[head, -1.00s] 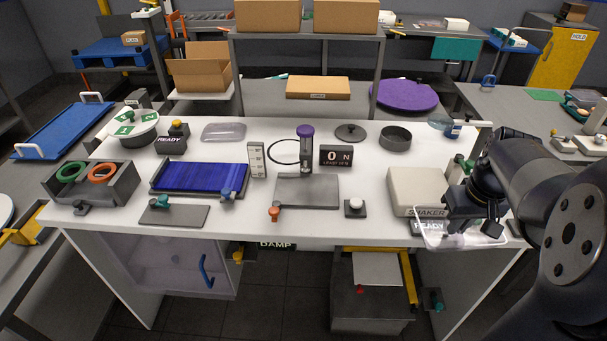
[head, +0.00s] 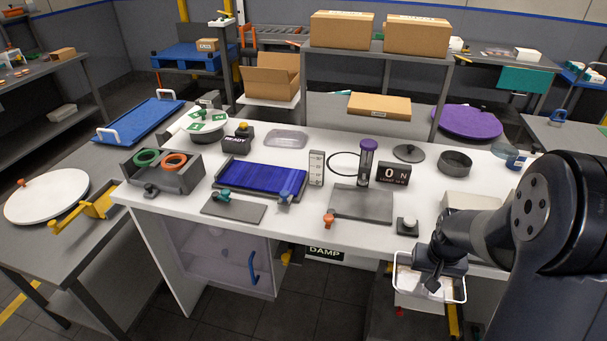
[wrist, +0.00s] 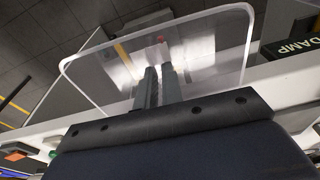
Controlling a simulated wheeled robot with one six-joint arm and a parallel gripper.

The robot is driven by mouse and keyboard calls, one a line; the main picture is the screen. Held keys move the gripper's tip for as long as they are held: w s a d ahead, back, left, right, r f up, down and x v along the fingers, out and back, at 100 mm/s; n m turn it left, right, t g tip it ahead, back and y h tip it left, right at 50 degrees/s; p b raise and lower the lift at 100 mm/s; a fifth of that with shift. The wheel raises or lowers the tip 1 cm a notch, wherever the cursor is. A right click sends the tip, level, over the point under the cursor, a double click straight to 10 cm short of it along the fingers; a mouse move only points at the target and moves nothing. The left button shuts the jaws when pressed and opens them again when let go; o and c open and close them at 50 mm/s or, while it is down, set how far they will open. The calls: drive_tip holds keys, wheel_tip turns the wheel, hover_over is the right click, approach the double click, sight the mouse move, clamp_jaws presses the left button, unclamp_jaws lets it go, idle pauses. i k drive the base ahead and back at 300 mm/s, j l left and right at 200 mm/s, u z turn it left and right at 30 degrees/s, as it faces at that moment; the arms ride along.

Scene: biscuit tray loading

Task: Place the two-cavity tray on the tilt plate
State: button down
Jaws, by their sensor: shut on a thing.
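My gripper (head: 432,282) is shut on a clear tray (head: 462,299), just off the table's front edge at the right. In the wrist view, two grey fingers (wrist: 158,88) grip the near side of the clear tray (wrist: 95,88), and its rim stretches out beyond them. I cannot count its cavities. Another clear tray (head: 286,139) lies at the back of the table. I cannot tell for sure which plate is the tilt plate. A grey plate with a teal knob (head: 235,208) lies at the front left, and another grey plate (head: 362,203) lies by the force display.
My arm hides the right end.

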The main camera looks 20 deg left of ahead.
sight(276, 177)
drive_tip(key=k+j, duration=0.1)
drive_tip(key=j, duration=1.7)
